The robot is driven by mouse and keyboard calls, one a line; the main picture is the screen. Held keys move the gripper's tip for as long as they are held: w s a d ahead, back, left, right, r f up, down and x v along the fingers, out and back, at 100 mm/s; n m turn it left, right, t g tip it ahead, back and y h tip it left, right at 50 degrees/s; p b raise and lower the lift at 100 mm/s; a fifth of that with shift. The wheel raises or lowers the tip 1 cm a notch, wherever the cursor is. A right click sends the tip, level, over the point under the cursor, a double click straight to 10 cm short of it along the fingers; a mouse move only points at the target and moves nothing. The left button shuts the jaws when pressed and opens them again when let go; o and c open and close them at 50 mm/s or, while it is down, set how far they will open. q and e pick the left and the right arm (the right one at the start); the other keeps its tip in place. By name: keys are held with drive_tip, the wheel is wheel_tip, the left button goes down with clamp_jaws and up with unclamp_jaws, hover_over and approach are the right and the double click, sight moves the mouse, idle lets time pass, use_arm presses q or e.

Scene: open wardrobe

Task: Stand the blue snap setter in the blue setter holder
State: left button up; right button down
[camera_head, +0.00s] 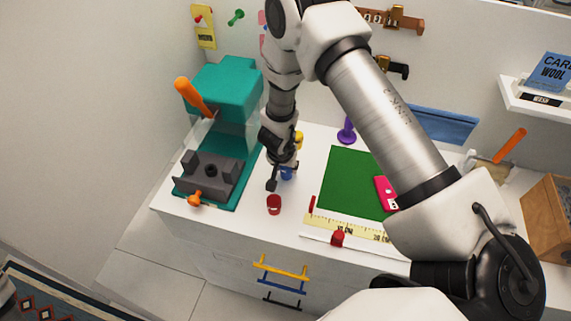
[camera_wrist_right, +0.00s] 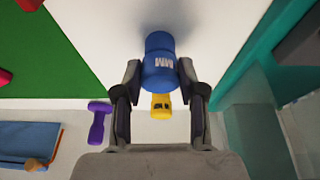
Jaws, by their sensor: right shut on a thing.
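My right gripper (camera_head: 281,174) is over the white worktop, between the teal press and the green mat. In the right wrist view its fingers are shut on the blue snap setter (camera_wrist_right: 160,74), a blue cylinder with pale lettering. The setter also shows partly in the head view (camera_head: 288,174), largely hidden by the fingers. A wider blue part shows at its far end; I cannot tell whether this is the blue setter holder or the setter itself. No separate blue holder shows. My left gripper is not in view.
A yellow piece (camera_head: 299,137) stands behind the gripper, a purple one (camera_head: 347,130) to its right. A red piece (camera_head: 274,205) stands in front. The teal press (camera_head: 225,90) is close on the left; the green mat (camera_head: 345,182) lies right, with a yellow ruler (camera_head: 345,227).

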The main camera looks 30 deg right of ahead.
drive_tip(key=shift+f, duration=0.15)
drive_tip(key=c, duration=0.6)
unclamp_jaws()
drive_tip(key=v, duration=1.2)
